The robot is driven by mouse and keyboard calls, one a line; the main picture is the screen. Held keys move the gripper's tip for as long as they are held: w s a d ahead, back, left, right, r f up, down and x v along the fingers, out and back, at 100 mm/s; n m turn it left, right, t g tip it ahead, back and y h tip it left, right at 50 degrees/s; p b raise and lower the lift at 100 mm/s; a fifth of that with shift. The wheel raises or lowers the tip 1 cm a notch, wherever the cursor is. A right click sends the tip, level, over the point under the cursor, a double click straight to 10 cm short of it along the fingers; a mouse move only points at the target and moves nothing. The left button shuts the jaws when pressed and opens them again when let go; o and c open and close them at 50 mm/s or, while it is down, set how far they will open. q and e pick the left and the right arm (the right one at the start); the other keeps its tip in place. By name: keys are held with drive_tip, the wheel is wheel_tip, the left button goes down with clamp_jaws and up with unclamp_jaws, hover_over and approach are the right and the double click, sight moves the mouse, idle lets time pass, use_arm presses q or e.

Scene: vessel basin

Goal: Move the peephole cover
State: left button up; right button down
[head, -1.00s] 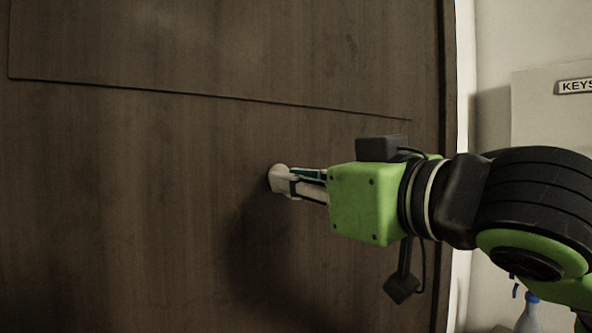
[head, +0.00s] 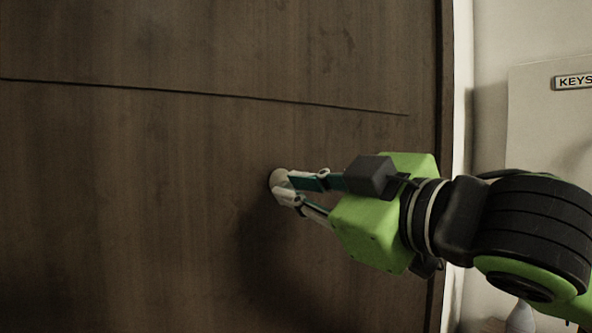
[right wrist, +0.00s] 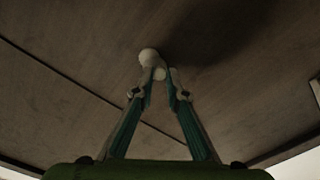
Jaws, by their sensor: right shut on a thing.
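The peephole cover (head: 278,179) is a small pale round piece on the dark wooden door (head: 150,190). In the right wrist view the cover (right wrist: 149,57) shows as a whitish knob just beyond the fingertips. My right gripper (head: 288,188) reaches in from the right with its fingertips at the cover, shut on it. In the right wrist view the fingers of the right gripper (right wrist: 165,80) converge at the cover. The fingertips hide part of the cover, and the peephole behind it is not visible. My left gripper is not in view.
A thin groove (head: 210,95) crosses the door above the cover. The door frame (head: 447,90) stands at the right. Beyond it a pale panel with a KEYS label (head: 574,82) is on the wall. A spray bottle (head: 520,318) is partly visible at the bottom right.

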drive_tip(key=shift+w+d+f+n+p, duration=0.2)
drive_tip(key=shift+n+p, duration=0.35)
drive_tip(key=shift+n, duration=0.7)
drive_tip(key=shift+w+d+f+n+p, duration=0.2)
drive_tip(key=shift+d+n+p, duration=0.25)
drive_tip(key=shift+n, duration=0.85)
drive_tip(key=shift+w+d+f+n+p, duration=0.1)
drive_tip(key=shift+w+d+n+p, duration=0.1)
drive_tip(key=shift+n+p, duration=0.75)
drive_tip(key=shift+n, duration=0.5)
drive_tip(key=c, duration=2)
unclamp_jaws()
drive_tip(key=v, duration=0.7)
drive_tip(key=shift+s+d, duration=0.15)
drive_tip(key=shift+s, duration=0.05)
